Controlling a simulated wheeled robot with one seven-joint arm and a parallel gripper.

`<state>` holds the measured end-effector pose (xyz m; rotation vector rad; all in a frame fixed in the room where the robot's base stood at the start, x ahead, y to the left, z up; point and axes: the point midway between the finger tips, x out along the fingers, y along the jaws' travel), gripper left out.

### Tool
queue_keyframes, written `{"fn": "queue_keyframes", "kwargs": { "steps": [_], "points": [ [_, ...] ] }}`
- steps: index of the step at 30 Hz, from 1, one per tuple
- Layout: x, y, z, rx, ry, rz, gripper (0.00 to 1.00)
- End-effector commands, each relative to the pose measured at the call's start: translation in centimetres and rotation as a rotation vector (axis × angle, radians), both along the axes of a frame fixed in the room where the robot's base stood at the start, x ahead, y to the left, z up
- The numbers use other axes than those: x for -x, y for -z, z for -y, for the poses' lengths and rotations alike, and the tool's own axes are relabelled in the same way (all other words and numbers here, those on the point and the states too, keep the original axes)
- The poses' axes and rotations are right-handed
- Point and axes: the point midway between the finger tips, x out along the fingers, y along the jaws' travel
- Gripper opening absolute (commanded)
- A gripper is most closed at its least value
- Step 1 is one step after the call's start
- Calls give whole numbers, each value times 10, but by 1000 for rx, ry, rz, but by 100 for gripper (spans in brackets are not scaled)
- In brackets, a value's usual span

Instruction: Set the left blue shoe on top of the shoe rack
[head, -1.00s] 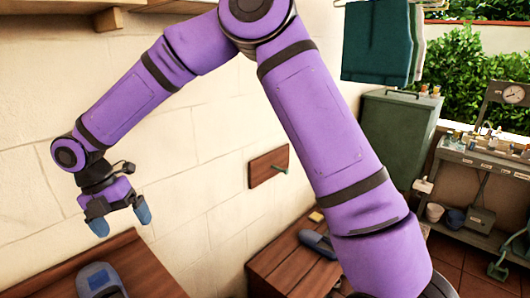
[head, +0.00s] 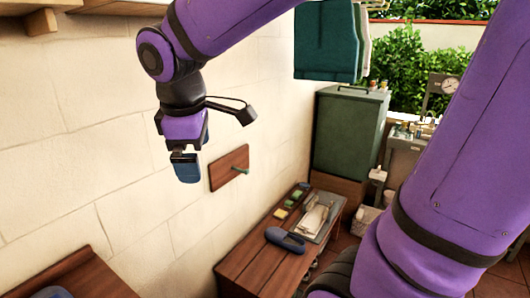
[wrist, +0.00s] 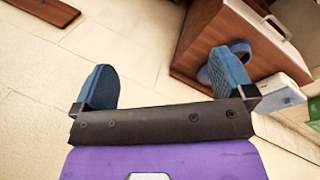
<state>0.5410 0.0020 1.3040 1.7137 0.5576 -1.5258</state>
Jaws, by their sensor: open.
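A blue shoe (head: 52,293) shows at the bottom left edge of the head view, mostly cut off, on a dark wooden top (head: 85,275). A second blue shoe (head: 287,240) lies on a reddish wooden bench (head: 245,262) further right. I cannot tell from these frames which wooden piece is the shoe rack. My gripper (head: 191,158) hangs fingers down in the air before the pale wall, above and between the two wooden pieces. In the wrist view my gripper (wrist: 162,80) has its blue fingers wide apart with nothing between them. A blue shoe (wrist: 240,47) shows partly behind the right finger.
The bench also bears a grey tray (head: 330,226) with a pale cloth and several small coloured blocks. A wooden wall plaque (head: 226,171) with a green peg is just right of my gripper. A green cabinet (head: 345,135) stands behind, below hanging towels (head: 325,40).

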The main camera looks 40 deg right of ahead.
Motion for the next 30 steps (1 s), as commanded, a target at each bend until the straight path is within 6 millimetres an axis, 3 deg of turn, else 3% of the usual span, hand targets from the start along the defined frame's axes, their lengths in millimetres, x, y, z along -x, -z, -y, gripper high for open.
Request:
{"fn": "queue_keyframes", "kwargs": {
  "steps": [9,15,30],
  "points": [
    [74,-16,51,-250,526,226,100],
    [103,-14,66,-389,739,301,100],
    [111,-13,71,-437,807,321,100]
  ]
}}
